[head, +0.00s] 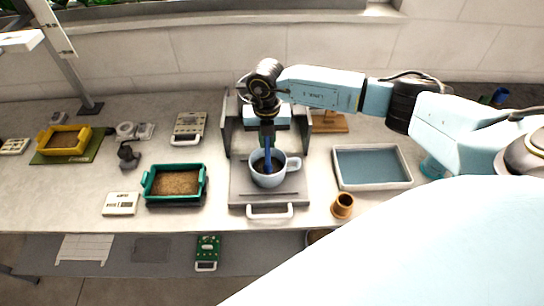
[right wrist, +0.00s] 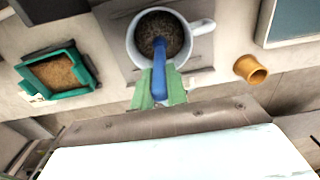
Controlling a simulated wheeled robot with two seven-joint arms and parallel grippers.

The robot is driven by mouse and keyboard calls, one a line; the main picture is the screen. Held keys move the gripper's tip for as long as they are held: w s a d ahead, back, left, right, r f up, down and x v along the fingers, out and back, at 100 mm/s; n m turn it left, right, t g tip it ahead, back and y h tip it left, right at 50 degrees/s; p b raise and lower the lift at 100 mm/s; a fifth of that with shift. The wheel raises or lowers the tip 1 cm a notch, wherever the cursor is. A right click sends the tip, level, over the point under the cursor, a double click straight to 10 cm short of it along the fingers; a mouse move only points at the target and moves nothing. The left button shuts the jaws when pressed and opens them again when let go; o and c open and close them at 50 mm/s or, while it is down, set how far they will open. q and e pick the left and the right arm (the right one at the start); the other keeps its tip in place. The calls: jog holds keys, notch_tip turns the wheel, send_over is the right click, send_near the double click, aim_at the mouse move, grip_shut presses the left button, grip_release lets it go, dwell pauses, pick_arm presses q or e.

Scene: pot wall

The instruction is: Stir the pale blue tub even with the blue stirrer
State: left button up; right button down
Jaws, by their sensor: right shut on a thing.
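The pale blue tub (head: 267,178) is a round cup-like vessel with a handle on its right side. It stands on a grey plate, and dark speckled contents show in it in the right wrist view (right wrist: 190,50). My right gripper (head: 268,136) is above the tub, pointing down. In the right wrist view its green fingers (right wrist: 160,90) are shut on the blue stirrer (right wrist: 159,75). The stirrer's lower end reaches into the tub's contents, and its tip is hidden there. My left gripper is not in view.
The grey plate (head: 291,193) has a white front handle and stands before a grey walled stand. A teal tray (head: 148,184) of brown grains is to the left. A white-rimmed basin (head: 405,180) and a small tan pot (head: 343,206) are to the right.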

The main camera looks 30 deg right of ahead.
jog(key=shift+r+p, duration=3.75)
jog(key=shift+r, duration=1.5)
jog(key=shift+f, duration=0.1)
